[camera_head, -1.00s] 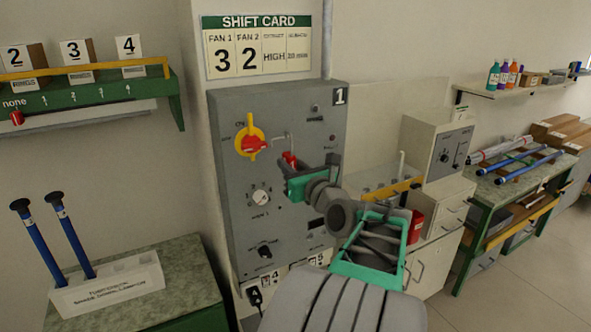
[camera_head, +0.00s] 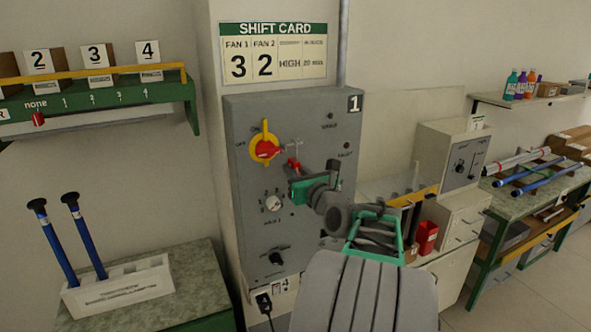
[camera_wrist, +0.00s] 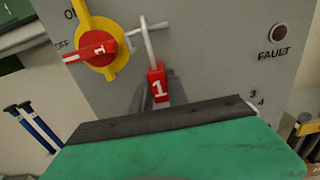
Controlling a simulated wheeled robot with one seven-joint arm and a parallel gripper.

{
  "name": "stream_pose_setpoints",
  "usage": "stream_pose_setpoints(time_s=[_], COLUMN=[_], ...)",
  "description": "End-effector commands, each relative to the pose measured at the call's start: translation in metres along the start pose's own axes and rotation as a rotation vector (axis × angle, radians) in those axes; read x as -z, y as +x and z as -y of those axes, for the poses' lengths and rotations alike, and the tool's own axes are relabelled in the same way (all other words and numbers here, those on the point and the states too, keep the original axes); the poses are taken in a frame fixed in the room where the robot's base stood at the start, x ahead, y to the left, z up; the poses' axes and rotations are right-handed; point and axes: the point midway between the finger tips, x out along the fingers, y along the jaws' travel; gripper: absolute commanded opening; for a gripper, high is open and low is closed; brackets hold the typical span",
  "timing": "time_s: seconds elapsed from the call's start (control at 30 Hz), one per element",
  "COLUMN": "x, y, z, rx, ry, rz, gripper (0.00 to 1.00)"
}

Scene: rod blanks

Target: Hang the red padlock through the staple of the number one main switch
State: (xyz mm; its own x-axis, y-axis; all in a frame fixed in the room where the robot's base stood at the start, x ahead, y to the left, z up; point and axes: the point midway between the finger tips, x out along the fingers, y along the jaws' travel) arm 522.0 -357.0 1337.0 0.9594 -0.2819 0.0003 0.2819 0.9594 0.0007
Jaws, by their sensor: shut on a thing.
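The red padlock (camera_head: 293,163), marked 1 in the wrist view (camera_wrist: 158,84), stands upright with its metal shackle upward. My gripper (camera_head: 296,182) is shut on its lower part, just in front of the grey panel; its dark-edged green finger (camera_wrist: 160,122) hides the padlock's bottom. The number one main switch (camera_head: 265,149) has a red handle (camera_wrist: 92,47) on a yellow plate (camera_wrist: 110,66), and the handle points left toward OFF. Thin metal bars (camera_wrist: 150,28), the shackle and apparently the staple, cross just right of the plate. I cannot tell whether the shackle passes through the staple.
The grey panel (camera_head: 240,190) also carries a dial (camera_head: 273,203), a lower knob (camera_head: 276,258) and a fault lamp (camera_wrist: 279,33). A white holder (camera_head: 120,290) with two blue rods stands left. A red bin (camera_head: 427,238) and cabinets stand right.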

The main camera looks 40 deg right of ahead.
Motion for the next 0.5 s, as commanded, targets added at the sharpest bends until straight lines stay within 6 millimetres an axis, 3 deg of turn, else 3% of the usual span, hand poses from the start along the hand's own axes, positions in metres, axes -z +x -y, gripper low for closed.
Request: stream_pose_setpoints(time_s=[0.13, 0.17, 0.43, 0.5], x=[-0.0008, -0.0008, -0.0006, -0.0005], y=[-0.0001, -0.0001, -0.0001, -0.0001], z=[0.0001, 0.0001, 0.0001, 0.0001], rx=[0.000, 0.000, 0.000, 0.000], ry=[-0.001, -0.001, 0.000, 0.000], rz=[0.001, 0.001, 0.000, 0.000], gripper=[0.00, 0.22, 0.44, 0.45])
